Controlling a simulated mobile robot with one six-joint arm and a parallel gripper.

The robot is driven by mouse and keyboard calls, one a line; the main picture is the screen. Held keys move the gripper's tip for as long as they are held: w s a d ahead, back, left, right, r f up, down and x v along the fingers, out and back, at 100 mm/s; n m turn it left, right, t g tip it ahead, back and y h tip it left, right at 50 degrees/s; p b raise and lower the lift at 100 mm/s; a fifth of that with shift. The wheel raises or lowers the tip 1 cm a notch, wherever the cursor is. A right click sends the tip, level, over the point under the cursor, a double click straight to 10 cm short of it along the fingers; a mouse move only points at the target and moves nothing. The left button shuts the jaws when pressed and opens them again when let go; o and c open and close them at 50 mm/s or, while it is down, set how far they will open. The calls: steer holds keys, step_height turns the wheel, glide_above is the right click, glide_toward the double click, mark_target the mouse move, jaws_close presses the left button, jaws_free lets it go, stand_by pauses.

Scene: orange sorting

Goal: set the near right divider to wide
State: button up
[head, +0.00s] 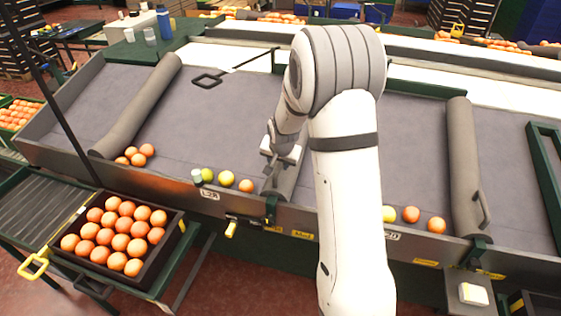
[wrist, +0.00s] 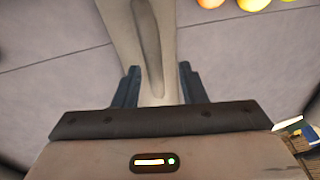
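Grey padded dividers cross the grey sorting table. One divider (head: 465,165) with a dark loop handle (head: 482,210) lies at the right in the head view. Another divider (head: 283,183) is mostly hidden behind my arm in the middle. I cannot tell for certain which of these is the near right divider. My gripper (head: 277,163) is at the middle one. The fingers are apart on either side; I cannot see contact.
A third divider (head: 140,105) lies at the left. Green and orange fruits (head: 226,178) sit along the table's near edge left of my gripper, and more (head: 410,214) lie right of my arm. A crate of oranges (head: 170,243) stands at the lower left.

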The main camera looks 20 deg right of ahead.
steer(key=shift+r, duration=0.15)
steer(key=b+v, duration=0.1)
steer(key=v, duration=0.6)
steer(key=shift+s+r, duration=0.15)
steer(key=shift+r, duration=0.05)
steer(key=shift+r, duration=0.1)
steer(key=s+a+r+n+g, duration=0.1)
steer(key=s+r+n, duration=0.2)
steer(key=s, duration=1.1)
steer(key=s+a+r+n+g, duration=0.1)
steer(key=s+r, duration=0.4)
steer(key=s, duration=1)
steer(key=a+n, duration=0.1)
steer(key=n, duration=0.1)
steer(key=shift+s+a+r+n+y, duration=0.15)
steer(key=shift+r+n+y, duration=0.15)
steer(key=shift+r+n, duration=0.1)
steer(key=shift+f, duration=0.1)
steer(key=shift+c, duration=0.2)
